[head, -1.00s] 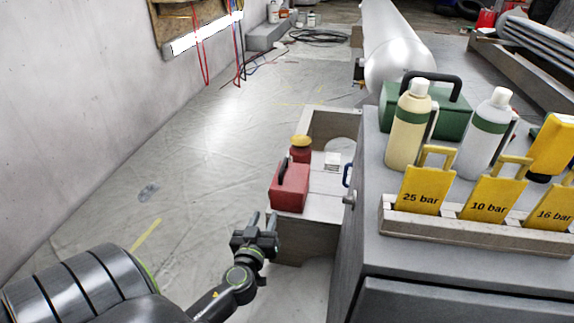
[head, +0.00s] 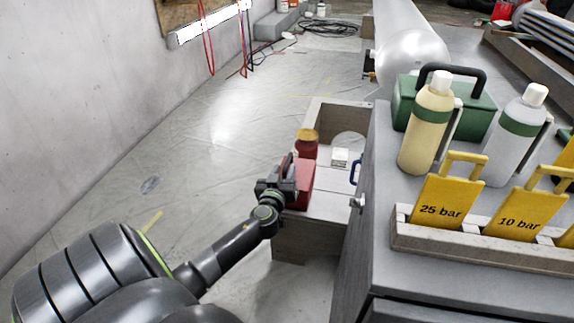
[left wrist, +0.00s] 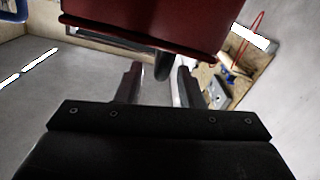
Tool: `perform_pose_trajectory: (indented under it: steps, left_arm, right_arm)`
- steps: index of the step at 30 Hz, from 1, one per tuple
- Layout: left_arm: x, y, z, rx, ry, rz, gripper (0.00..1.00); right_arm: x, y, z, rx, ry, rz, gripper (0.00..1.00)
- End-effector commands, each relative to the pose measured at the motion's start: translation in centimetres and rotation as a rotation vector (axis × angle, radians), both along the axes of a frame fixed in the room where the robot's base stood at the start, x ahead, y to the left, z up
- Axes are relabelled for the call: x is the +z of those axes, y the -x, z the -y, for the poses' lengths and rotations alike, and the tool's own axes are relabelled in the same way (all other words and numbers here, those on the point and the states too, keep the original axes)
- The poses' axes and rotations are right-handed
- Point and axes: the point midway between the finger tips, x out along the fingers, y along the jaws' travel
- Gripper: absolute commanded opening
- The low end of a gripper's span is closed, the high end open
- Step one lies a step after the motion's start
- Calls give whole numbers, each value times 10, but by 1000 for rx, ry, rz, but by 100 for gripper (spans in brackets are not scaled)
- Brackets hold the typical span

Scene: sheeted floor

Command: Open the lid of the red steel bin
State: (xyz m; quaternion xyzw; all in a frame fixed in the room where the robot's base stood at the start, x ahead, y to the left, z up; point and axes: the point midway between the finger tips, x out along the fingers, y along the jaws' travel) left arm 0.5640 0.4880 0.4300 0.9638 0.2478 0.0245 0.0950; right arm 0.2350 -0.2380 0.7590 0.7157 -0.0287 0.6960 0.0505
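The red steel bin (head: 303,181) is a small red box on a low bench beside the grey cabinet. In the left wrist view its dark red body (left wrist: 150,28) fills the top, with a short dark part like a handle (left wrist: 163,65) standing out from it. My left gripper (head: 284,172) is at the bin's left side in the head view and hides part of it. In the left wrist view its two fingers (left wrist: 160,82) are apart, with the dark part between them; contact cannot be made out. My right gripper is in neither view.
A red jar with a yellow lid (head: 306,143) and a small white box (head: 339,158) stand behind the bin on the bench (head: 325,207). The grey cabinet (head: 345,260) with bottles and yellow pressure tags is close on the right.

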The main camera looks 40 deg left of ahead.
Motion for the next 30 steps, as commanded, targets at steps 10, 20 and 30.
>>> perform_pose_trajectory:
  steps: [10,20,30]
  left_arm:
    - [-1,-35,-19,1,0,0,34]
    - [0,-37,-20,0,0,0,34]
    - [0,-36,-20,0,1,0,0]
  right_arm:
    - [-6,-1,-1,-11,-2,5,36]
    - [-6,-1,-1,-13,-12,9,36]
    - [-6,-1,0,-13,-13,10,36]
